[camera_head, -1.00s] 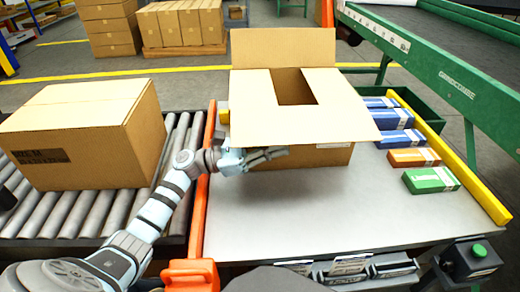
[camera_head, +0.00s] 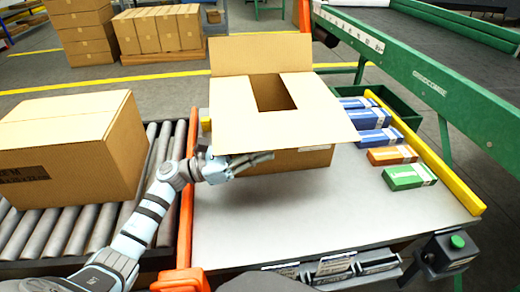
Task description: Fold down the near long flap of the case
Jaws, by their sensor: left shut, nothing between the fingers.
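The case (camera_head: 300,160) is an open brown carton on the grey work table. Its far flap (camera_head: 262,53) stands up, and the side flaps appear folded inward, leaving a dark opening between them. The near long flap (camera_head: 285,130) sticks outward toward me over the front wall. My left gripper (camera_head: 262,160) is shut and empty, at the left part of the near flap's outer edge. Its fingers point right, just below that edge, in front of the case wall; I cannot tell whether they touch the flap. My right gripper is not in view.
A closed carton (camera_head: 70,145) sits on the roller conveyor (camera_head: 60,228) at left. An orange rail (camera_head: 186,200) borders the table. Several small blue, orange and green boxes (camera_head: 408,176) lie at right beside a yellow rail (camera_head: 440,165). The table front (camera_head: 300,215) is clear.

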